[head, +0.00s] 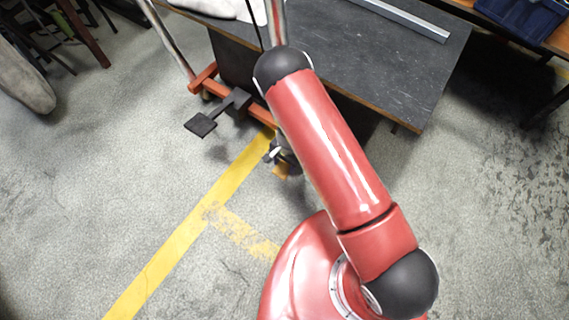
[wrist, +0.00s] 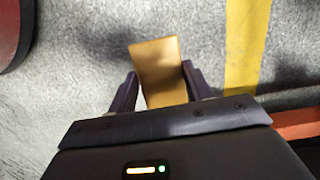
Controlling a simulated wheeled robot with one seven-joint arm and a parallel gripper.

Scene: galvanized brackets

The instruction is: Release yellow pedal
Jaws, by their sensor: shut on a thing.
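The yellow pedal (wrist: 156,62) sits between the two dark fingers of my gripper (wrist: 160,74) in the wrist view. My gripper is shut on it, with one finger along each side. Its far end sticks out past the fingertips over the grey floor. In the head view a small part of the yellow pedal (head: 281,171) shows low beside the orange frame, under my gripper (head: 284,158). My red arm hides most of that spot.
A black pedal (head: 201,125) juts out left from the orange frame (head: 262,116). A dark tabletop (head: 400,70) stands above, with a metal bar (head: 405,20) on it. Yellow floor tape (head: 185,237) crosses open floor at the left.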

